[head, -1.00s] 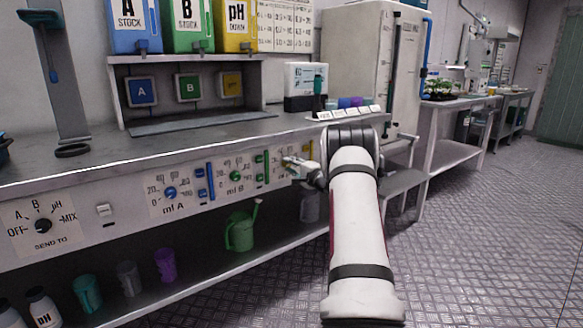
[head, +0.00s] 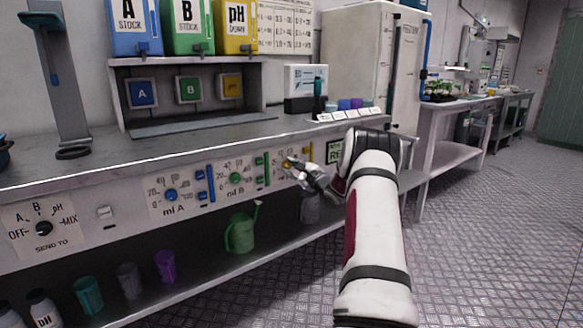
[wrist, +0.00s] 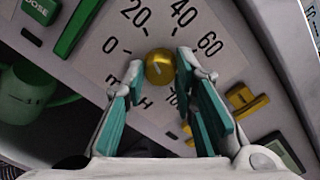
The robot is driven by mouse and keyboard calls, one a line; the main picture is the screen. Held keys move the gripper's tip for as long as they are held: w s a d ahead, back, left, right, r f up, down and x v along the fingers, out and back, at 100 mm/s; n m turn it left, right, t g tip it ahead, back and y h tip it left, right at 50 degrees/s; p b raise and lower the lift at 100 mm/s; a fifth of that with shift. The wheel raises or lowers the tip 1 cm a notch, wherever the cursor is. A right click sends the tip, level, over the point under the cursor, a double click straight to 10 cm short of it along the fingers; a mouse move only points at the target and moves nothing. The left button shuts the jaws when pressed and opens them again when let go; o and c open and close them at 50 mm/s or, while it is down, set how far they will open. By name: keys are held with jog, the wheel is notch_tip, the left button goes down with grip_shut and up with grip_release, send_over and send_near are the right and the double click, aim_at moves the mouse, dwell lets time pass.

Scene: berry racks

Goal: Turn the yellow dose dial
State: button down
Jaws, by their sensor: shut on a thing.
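The yellow dose dial (wrist: 159,68) is a round knob with a pale pointer line on a panel printed with numbers 0, 20, 40 and 60. My gripper (wrist: 157,72) has its teal-padded fingers on either side of the dial and is shut on it. In the wrist view the panel looks tilted and the pointer line slants toward the lower right. In the head view my gripper (head: 290,164) reaches the right part of the bench-front panel and mostly hides the dial there.
A blue dial (head: 171,194) and a green dial (head: 236,179) sit to the left on the same panel. Yellow sliders (wrist: 243,101) lie right of the dial in the wrist view. A green jug (head: 241,232) stands on the shelf below. The floor at right is clear.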

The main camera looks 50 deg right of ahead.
jog(key=m+p, duration=0.2)
jog(key=m, duration=0.2)
jog(key=shift+r+m, duration=0.1)
jog(key=shift+m, duration=0.2)
jog(key=shift+m+p, duration=1.45)
jog(key=shift+m, duration=0.55)
jog(key=c, duration=1.3)
grip_release()
jog(key=v, duration=1.2)
